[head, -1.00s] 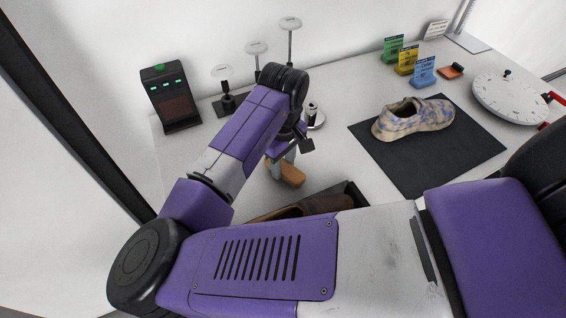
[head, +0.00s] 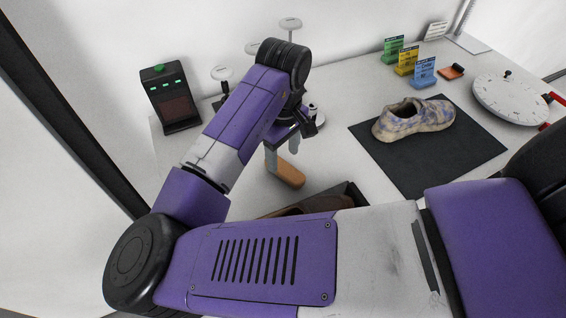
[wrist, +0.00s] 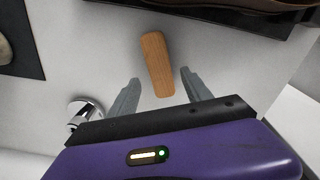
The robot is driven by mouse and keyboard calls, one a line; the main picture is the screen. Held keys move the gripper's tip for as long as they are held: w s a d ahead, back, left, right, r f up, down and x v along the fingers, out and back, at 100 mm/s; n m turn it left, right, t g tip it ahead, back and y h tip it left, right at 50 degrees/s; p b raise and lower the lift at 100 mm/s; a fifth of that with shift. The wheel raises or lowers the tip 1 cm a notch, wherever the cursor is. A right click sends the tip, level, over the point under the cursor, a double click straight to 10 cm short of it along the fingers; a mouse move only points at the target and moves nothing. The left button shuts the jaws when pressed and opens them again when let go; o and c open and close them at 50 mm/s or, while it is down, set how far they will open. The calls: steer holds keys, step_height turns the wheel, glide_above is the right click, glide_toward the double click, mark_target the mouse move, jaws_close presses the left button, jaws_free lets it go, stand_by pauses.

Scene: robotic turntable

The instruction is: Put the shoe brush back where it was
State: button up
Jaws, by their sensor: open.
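The shoe brush, seen as a plain wooden block (head: 288,175), lies on the white table just behind the dark tray. Its bristles do not show. In the wrist view the wooden brush (wrist: 156,62) lies ahead of and partly between the fingertips. My gripper (head: 283,158) is open over the brush's far end, with a finger on each side. In the wrist view my gripper (wrist: 160,77) shows clear gaps between both fingers and the wood, and holds nothing.
The dark tray (head: 352,189) holds a brown shoe (head: 318,204), partly hidden by my arm. A patterned sneaker (head: 412,120) stands on a black mat (head: 455,158). Stands with round tops (head: 290,23) and a black device (head: 172,98) are at the back left.

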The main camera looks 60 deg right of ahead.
mark_target(283, 167)
step_height(283, 167, up, 8)
steer(key=shift+f, duration=0.25)
stand_by(0.5)
